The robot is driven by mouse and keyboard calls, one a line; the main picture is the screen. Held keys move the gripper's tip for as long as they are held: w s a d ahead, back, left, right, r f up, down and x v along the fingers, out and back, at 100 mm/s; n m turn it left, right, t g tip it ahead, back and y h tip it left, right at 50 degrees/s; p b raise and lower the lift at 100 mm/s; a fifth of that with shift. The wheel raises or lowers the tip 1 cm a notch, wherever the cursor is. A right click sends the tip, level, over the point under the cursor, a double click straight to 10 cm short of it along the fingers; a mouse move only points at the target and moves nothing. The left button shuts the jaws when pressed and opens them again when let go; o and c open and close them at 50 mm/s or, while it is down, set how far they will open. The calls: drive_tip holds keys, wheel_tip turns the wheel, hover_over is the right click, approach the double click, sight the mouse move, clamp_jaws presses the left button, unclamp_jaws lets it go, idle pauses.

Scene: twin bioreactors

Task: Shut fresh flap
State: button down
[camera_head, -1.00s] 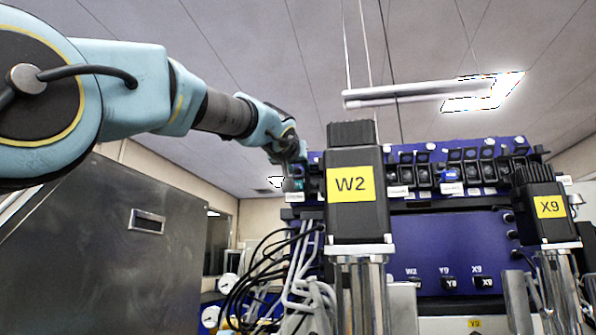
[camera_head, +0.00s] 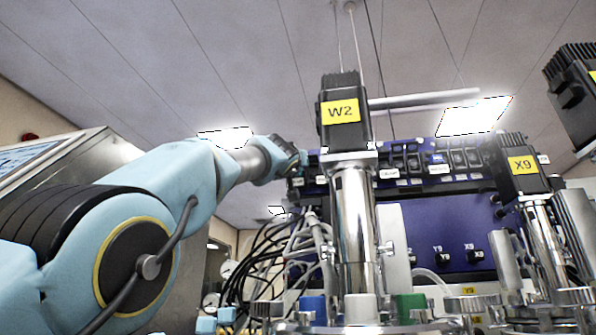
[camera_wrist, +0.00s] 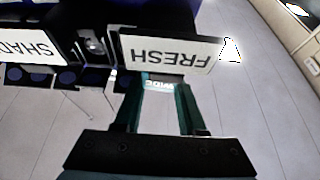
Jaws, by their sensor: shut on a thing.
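The flap with the white FRESH label (camera_wrist: 167,54) shows upside down in the wrist view, tilted slightly, at the ends of my gripper's fingers. My gripper (camera_wrist: 160,80) is shut on it, with a dark green finger on each side and a gap between them. In the head view, my gripper (camera_head: 299,163) is at the left end of the blue panel's upper row; its fingertips and the FRESH label cannot be made out there.
A SHADE-like label (camera_wrist: 30,47), cut off, sits left of FRESH. In the head view, the W2 motor (camera_head: 340,135) and X9 motor (camera_head: 520,180) stand in front of the blue panel (camera_head: 440,235). Cables (camera_head: 285,250) hang below my gripper.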

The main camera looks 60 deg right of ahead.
drive_tip(key=shift+f+h+b, duration=0.1)
drive_tip(key=shift+h+b, duration=0.3)
drive_tip(key=shift+b, duration=0.15)
idle(0.4)
drive_tip(key=c, duration=0.8)
unclamp_jaws()
drive_tip(key=b+v, duration=1)
drive_tip(key=b, duration=0.2)
drive_tip(key=shift+s+a+f, duration=0.15)
drive_tip(key=shift+a+f, duration=0.1)
